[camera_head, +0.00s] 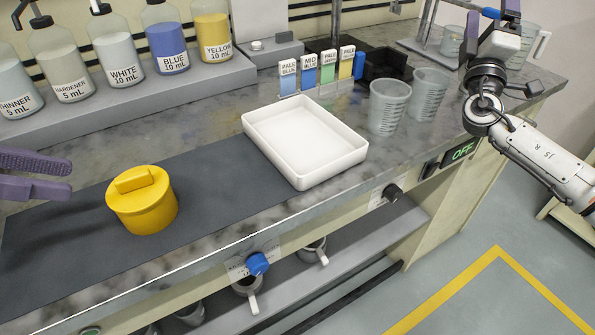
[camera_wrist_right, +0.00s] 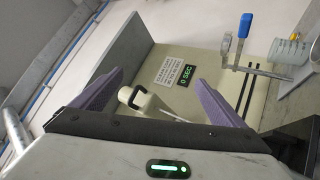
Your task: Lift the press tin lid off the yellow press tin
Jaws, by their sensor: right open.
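The yellow press tin (camera_head: 150,216) stands upright on the dark mat at the front left of the bench in the head view. The press tin lid (camera_head: 140,187), also yellow with a raised bar handle, sits on top of it. My left gripper (camera_head: 66,178) is at the left edge, left of the tin and apart from it. Its two purple fingers are spread with nothing between them. My right gripper (camera_head: 490,22) is at the upper right, far from the tin. The right wrist view shows its fingers (camera_wrist_right: 159,82) wide apart and empty.
A white tray (camera_head: 352,157) stands right of the tin, with clear cups (camera_head: 388,105) beyond it. Labelled bottles (camera_head: 119,62) line a raised shelf behind. The dark mat (camera_head: 215,180) between tin and tray is clear. A machine with a lever (camera_wrist_right: 150,100) faces the right wrist camera.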

